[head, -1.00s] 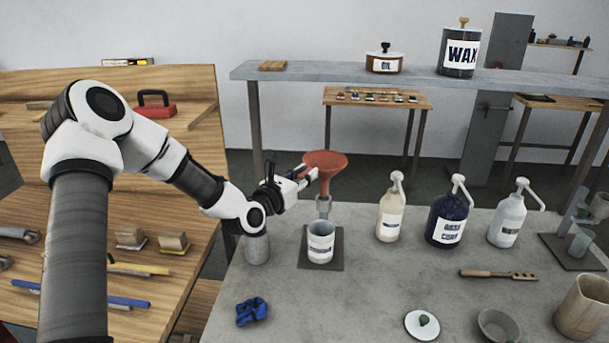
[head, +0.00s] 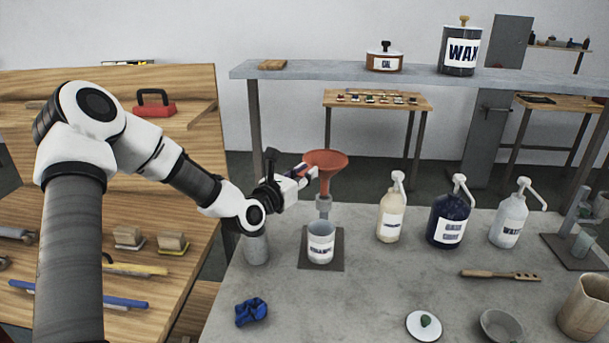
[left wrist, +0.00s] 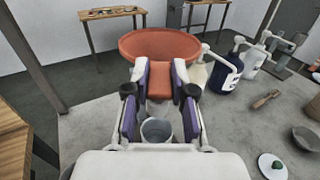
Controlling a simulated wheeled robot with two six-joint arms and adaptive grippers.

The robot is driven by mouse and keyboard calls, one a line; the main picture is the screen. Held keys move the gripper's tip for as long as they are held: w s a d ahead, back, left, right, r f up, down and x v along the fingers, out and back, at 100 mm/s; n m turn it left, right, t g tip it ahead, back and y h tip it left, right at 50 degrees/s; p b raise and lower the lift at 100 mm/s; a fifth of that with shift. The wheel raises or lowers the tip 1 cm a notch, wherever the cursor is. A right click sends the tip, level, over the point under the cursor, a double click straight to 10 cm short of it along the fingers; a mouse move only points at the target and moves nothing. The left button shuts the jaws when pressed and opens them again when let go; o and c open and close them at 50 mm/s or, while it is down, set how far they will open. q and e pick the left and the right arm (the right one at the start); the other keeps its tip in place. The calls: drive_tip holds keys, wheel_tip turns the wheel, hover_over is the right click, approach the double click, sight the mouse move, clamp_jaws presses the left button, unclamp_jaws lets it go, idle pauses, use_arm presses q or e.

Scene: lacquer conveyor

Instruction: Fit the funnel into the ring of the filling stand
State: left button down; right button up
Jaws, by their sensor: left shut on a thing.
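The orange-red funnel (head: 327,162) is upright, with its wide mouth on top, above the filling stand. My left gripper (head: 311,174) is shut on it from the left, just below the rim. The left wrist view shows the funnel (left wrist: 160,45) between the two purple-padded fingers (left wrist: 160,84). A labelled white cup (head: 321,243) stands below on the stand's dark base plate (head: 337,263). My right gripper is out of view.
Cream (head: 390,217), dark blue (head: 446,222) and white (head: 509,222) pump bottles stand to the right. A blue cloth (head: 251,312), a lid (head: 424,324) and a bowl (head: 500,325) lie nearer. A raised shelf (head: 330,70) runs behind. The table's middle front is clear.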

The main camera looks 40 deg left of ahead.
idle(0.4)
use_arm(q)
drive_tip(key=shift+b, duration=0.4)
wheel_tip(320, 180, down, 6)
drive_tip(key=b, duration=0.7)
drive_tip(key=shift+f, duration=0.15)
idle(1.9)
drive_tip(key=c, duration=0.9)
unclamp_jaws()
drive_tip(key=s, duration=0.7)
drive_tip(key=shift+s+d, duration=0.15)
drive_tip(key=shift+s, duration=0.05)
